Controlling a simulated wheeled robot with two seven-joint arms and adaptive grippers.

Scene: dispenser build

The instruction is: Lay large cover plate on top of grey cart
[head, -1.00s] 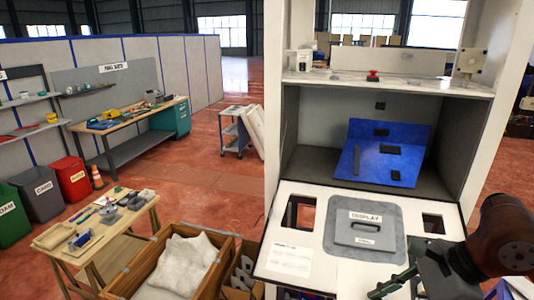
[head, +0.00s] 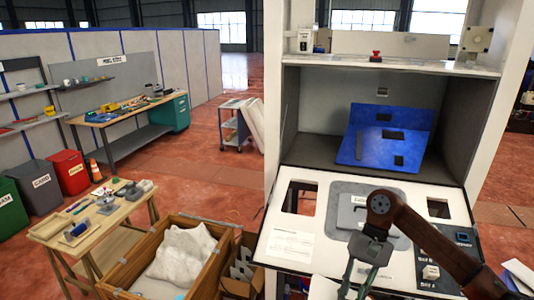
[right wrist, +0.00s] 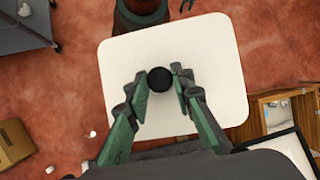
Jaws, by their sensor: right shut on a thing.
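A white, round-cornered plate (right wrist: 205,65) with a black knob (right wrist: 160,79) is below my right gripper (right wrist: 158,88) in the right wrist view. The green fingers are shut on the knob, one on each side. In the head view my right gripper (head: 356,286) points down in front of the dispenser panel; I cannot clearly make out the plate there. A dark grey cart (right wrist: 22,28) shows partly at the upper left of the right wrist view. A grey-blue trolley (head: 236,125) stands farther off in the head view; I cannot tell if they are the same. My left gripper is not in view.
The dispenser's white panel (head: 290,240) has square openings and a grey labelled plate (head: 345,215), partly behind my arm. A blue panel (head: 375,150) leans inside. A wooden crate (head: 120,275) and a small table (head: 60,235) stand left. A cardboard box (right wrist: 14,143) lies near the cart.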

